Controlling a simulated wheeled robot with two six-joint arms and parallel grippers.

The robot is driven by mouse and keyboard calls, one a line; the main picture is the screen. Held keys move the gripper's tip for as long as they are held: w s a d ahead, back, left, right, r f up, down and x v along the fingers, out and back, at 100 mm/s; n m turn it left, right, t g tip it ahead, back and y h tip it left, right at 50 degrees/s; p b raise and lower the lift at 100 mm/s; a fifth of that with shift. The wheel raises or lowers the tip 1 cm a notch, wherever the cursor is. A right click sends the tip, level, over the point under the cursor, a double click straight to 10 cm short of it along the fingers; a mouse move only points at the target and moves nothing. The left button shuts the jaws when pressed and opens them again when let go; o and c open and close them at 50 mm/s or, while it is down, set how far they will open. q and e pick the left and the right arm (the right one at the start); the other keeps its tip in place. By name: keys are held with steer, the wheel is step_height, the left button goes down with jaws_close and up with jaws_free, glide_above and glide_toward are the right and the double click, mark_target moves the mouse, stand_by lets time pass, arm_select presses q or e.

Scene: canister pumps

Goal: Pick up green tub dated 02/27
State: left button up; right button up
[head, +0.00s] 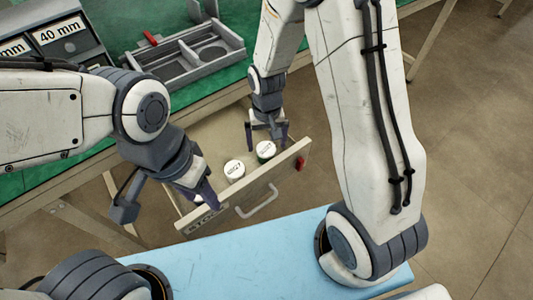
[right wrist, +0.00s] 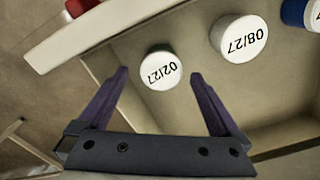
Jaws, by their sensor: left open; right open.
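The green tub dated 02/27 (right wrist: 160,71) stands in the open drawer, its white lid facing up with a strip of green side showing. It also shows in the head view (head: 266,151), near the drawer's right end. My right gripper (head: 268,137) is open and points down at the drawer close to this tub. In the right wrist view its fingers (right wrist: 160,95) are spread, with the tub beyond the gap between the tips and nothing held. My left gripper (head: 167,206) is open and empty at the drawer's left end.
A tub dated 08/27 (right wrist: 239,37) stands beside the green one, and a blue-sided tub (right wrist: 300,13) is partly cut off beyond it. The drawer front (head: 250,190) has a handle and a red piece (head: 301,163). A grey tray (head: 185,57) sits on the green bench top.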

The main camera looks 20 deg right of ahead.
mark_target(266, 149)
step_height(266, 149, down, 4)
steer(key=shift+r+b, duration=0.1)
steer(key=shift+b, duration=0.3)
steer(key=c, duration=1.5)
steer(key=shift+a+r, duration=0.1)
